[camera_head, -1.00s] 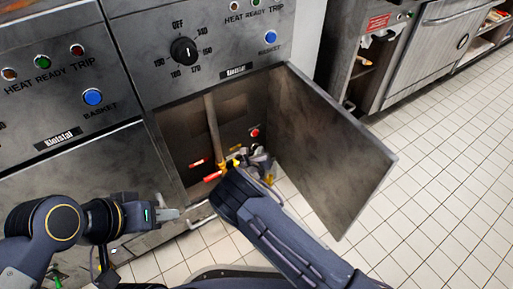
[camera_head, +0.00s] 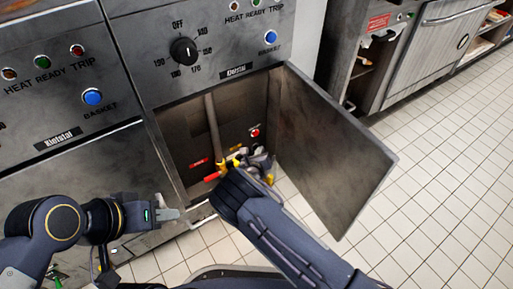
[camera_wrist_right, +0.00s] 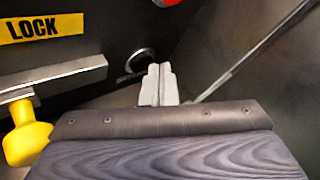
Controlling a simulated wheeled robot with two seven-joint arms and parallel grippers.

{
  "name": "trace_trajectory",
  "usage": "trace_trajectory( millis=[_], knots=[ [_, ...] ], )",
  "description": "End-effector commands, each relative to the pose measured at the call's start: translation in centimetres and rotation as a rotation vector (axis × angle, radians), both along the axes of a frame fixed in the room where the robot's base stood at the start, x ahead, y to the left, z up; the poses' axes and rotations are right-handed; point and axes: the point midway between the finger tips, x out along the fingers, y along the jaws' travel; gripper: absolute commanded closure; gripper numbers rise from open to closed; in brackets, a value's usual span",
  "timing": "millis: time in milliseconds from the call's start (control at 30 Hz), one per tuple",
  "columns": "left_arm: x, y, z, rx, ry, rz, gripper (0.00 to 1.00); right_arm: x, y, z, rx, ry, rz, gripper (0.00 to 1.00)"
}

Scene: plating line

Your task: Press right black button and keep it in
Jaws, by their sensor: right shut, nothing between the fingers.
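The right wrist view shows a dark round button (camera_wrist_right: 140,58) with a bright metal ring on the back wall of the cabinet. The label below it is partly hidden by my right gripper. My right gripper (camera_wrist_right: 158,70) is shut and empty, its fingertips just right of the ring and overlapping its lower edge. I cannot tell whether they touch the button. In the head view my right gripper (camera_head: 260,158) is inside the open cabinet, and the button is hidden there. My left gripper (camera_head: 170,214) is outside, left of the cabinet opening; its jaw gap does not show.
A red button (camera_head: 255,132) sits higher on the back wall. A yellow LOCK label (camera_wrist_right: 42,28), a metal bar (camera_wrist_right: 60,78) and a yellow knob (camera_wrist_right: 25,143) are at the left. The open cabinet door (camera_head: 335,155) stands to the right. A vertical pipe (camera_head: 212,120) runs down inside.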

Motion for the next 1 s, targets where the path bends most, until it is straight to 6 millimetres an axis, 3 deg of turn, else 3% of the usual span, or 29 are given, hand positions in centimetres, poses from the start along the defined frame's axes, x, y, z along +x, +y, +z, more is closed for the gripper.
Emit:
trace_trajectory(
  millis=[33, 467, 1000],
  knots=[
    [0.0, 0.0, -0.1, 0.000, 0.000, 0.000, 0.64, -0.1, 1.7, -0.1, 0.012, 0.003, 0.031, 1.00],
    [0.0, 0.0, -0.1, 0.000, 0.000, 0.000, 0.64, -0.2, 1.7, -0.1, 0.011, 0.003, 0.031, 1.00],
    [0.0, 0.0, 1.0, 0.000, 0.000, 0.000, 0.64, -1.9, 1.7, -0.2, 0.010, 0.005, 0.032, 1.00]
  ],
)
